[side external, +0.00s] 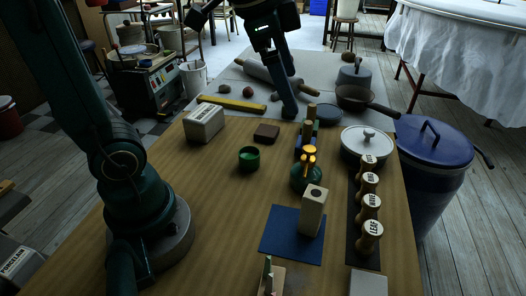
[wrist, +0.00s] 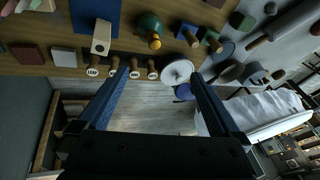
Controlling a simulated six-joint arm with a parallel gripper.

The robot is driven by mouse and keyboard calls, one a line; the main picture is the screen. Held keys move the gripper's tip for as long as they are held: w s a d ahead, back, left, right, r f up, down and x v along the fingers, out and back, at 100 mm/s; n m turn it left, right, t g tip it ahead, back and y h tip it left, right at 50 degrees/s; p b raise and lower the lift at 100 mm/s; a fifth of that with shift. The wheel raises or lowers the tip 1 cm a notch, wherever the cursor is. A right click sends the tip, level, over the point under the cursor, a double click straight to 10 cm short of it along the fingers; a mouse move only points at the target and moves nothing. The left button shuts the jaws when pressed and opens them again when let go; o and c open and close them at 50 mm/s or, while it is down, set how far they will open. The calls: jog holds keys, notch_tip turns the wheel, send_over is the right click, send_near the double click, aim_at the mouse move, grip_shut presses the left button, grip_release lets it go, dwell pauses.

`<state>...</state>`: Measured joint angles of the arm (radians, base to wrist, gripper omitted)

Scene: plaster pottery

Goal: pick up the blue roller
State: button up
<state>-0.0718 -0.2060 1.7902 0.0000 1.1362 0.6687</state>
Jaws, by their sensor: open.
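A small blue piece with a wooden part (side external: 302,145) lies behind the green bottle, partly hidden by it; it looks like the blue roller, but I cannot be sure. It also shows near the top of the wrist view (wrist: 186,34). A similar green piece (side external: 308,127) lies just behind it. My gripper (side external: 288,108) is high in the side view, with a dark finger reaching down in front of the grey cloth. In the wrist view my gripper (wrist: 150,88) has its two fingers wide apart with nothing between them.
A green bottle with an orange top (side external: 306,176), a white lidded pot (side external: 367,142) and a row of wooden stamps (side external: 368,205) crowd the right side. A green cup (side external: 249,158) and brown block (side external: 266,132) stand left.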

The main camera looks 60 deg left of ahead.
jog(key=w+a+f+m+g, duration=0.1)
jog(key=w+a+f+m, duration=0.15)
jog(key=w, duration=0.45)
jog(key=g, duration=0.3)
send_over(305, 142)
jog(key=w, duration=0.1)
notch_tip(305, 142, down, 12)
jog(key=shift+w+a+f, duration=0.1)
jog(key=shift+w, duration=0.05)
jog(key=shift+g, duration=0.4)
jog(key=f, duration=0.6)
jog(key=shift+s+a+f, duration=0.15)
jog(key=shift+s+a, duration=0.15)
jog(key=shift+s, duration=0.1)
jog(key=shift+f, duration=0.7)
jog(key=c, duration=1.4)
jog(key=shift+r, duration=0.15)
